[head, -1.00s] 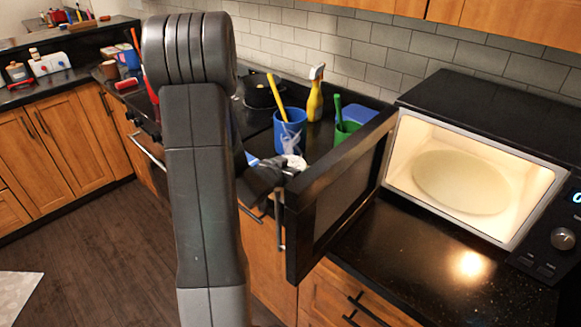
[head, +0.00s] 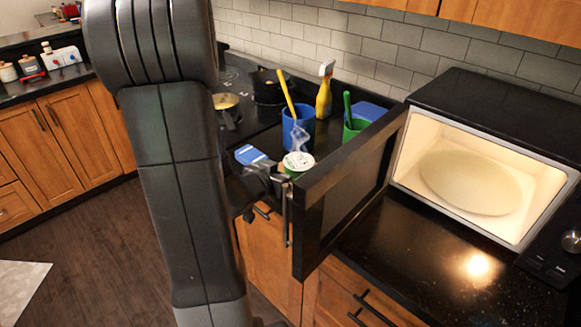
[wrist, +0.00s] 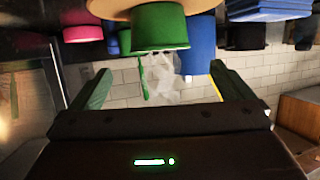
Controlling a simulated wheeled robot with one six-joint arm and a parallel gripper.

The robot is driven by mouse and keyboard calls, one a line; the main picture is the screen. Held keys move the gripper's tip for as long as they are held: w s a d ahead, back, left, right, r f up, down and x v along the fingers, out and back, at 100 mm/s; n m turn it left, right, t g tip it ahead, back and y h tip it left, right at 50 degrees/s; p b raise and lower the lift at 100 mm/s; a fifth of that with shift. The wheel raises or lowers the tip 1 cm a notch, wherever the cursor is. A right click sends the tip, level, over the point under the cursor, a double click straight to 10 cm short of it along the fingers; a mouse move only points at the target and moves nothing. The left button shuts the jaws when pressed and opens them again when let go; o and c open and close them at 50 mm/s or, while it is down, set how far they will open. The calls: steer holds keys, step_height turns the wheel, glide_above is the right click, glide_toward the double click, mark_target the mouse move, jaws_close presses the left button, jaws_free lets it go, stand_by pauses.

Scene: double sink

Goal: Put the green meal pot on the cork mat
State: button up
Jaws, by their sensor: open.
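The green meal pot (head: 294,174) stands on the counter side behind the open microwave door, its pale printed lid facing up; the door edge hides part of it. In the wrist view, which is upside down, the green pot (wrist: 160,28) rests on a tan round disc that looks like the cork mat (wrist: 112,9). My gripper (wrist: 160,70) is open, its two fingers apart and nothing between them. The pot lies beyond the fingertips, apart from them.
The open microwave door (head: 345,190) stands close to the right of my gripper. A blue item (head: 250,155) lies to the left. The counter before the microwave is clear.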

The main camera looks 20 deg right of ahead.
steer(key=shift+v, duration=1)
steer(key=shift+c, duration=0.4)
stand_by(0.4)
